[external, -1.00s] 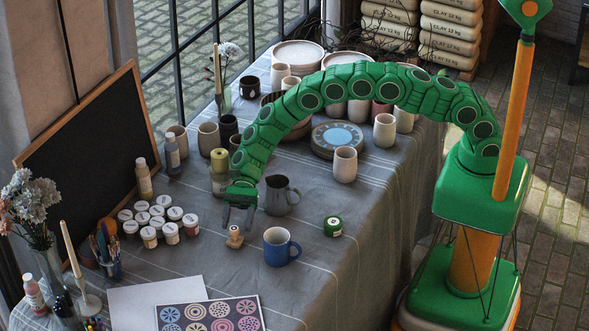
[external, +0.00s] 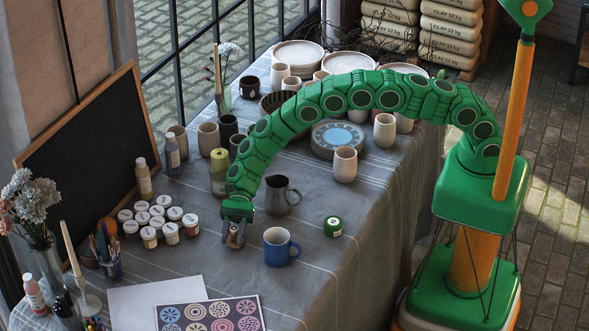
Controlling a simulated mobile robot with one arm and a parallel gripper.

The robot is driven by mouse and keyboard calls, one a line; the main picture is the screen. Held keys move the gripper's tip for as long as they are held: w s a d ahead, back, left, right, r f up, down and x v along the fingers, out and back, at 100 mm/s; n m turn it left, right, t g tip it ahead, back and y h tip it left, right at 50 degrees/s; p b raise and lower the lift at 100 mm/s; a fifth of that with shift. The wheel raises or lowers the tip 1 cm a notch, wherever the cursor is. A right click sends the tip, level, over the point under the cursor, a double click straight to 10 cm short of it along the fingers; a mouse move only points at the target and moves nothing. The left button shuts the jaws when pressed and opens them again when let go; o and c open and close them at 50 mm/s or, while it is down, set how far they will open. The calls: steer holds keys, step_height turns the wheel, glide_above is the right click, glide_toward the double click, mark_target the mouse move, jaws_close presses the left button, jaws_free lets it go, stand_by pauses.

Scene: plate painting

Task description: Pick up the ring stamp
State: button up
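The ring stamp (external: 234,240) is a small light-wood piece standing on the grey table, left of the blue mug. Only part of it shows, as my gripper (external: 235,235) is now down around its upper part. The gripper's grey fingers reach to either side of the stamp. I cannot tell whether they touch it or are closed on it. The stamp appears to be at the same place on the table.
A blue mug (external: 280,247) stands close on the right and a dark grey pitcher (external: 281,195) just behind. Several white-lidded paint jars (external: 171,233) are to the left. A sheet of round patterns (external: 210,314) lies in front. A green jar (external: 333,226) stands farther right.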

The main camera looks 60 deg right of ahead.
mark_target(234, 244)
steer(key=c, duration=0.3)
steer(key=shift+c, duration=0.2)
steer(key=shift+r, duration=0.1)
steer(key=shift+r, duration=0.6)
step_height(234, 244, up, 2)
steer(key=shift+s+d+r, duration=0.1)
steer(key=shift+r, duration=0.1)
steer(key=s+d+r, duration=0.9)
steer(key=s, duration=0.1)
steer(key=shift+d, duration=0.15)
